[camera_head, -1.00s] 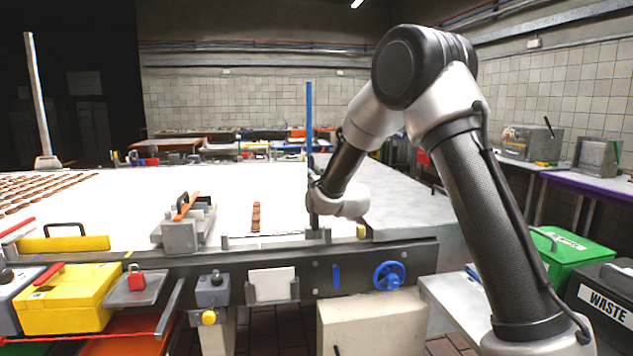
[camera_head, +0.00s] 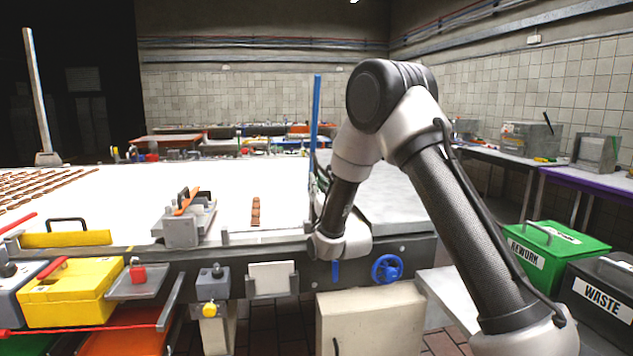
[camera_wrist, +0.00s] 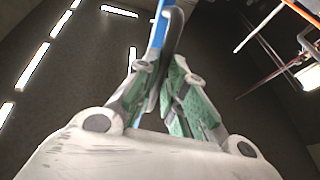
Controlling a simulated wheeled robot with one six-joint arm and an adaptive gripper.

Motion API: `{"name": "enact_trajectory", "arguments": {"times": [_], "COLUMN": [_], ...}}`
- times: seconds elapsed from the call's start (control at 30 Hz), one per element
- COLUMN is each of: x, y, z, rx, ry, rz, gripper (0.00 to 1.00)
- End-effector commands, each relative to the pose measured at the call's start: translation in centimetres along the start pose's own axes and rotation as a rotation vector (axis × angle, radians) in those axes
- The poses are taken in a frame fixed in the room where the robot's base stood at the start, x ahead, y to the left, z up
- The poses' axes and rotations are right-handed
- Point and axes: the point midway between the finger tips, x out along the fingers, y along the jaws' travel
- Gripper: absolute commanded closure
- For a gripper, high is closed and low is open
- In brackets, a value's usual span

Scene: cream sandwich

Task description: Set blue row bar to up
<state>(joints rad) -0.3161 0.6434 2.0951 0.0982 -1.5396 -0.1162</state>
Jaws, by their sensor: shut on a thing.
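The blue row bar (camera_head: 316,120) stands upright at the right end of the white belt in the head view. Its blue length also shows at the top of the wrist view (camera_wrist: 158,32). My gripper (camera_wrist: 163,75) points upward in the wrist view, with its green-padded fingers shut on a grey curved handle (camera_wrist: 175,28) beside the blue bar. In the head view my wrist is low at the belt's front edge, near the bar's lower end, and the fingers are not clearly visible there.
A blue handwheel (camera_head: 387,268) is on the front frame, right of my wrist. A pale box (camera_head: 365,320) stands below. The green REWORK bin (camera_head: 560,248) and dark WASTE bin (camera_head: 605,285) are at right. A grey block with orange handle (camera_head: 185,228) sits on the belt.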

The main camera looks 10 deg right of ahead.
Motion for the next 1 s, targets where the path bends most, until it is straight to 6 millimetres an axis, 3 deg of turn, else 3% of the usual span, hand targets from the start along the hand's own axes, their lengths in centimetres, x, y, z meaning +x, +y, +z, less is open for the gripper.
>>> {"name": "enact_trajectory", "arguments": {"times": [0.53,0.57,0.67,1.0], "x": [-0.63,-0.62,-0.57,-0.71], "y": [-0.07,-0.06,-0.07,-0.09], "z": [0.36,0.35,0.28,0.14], "rx": [-0.006,-0.006,-0.005,-0.004], "ry": [0.014,0.014,0.016,0.019], "rz": [0.0,0.001,0.0,0.0], "gripper": [1.0,0.82,0.67,0.67]}}
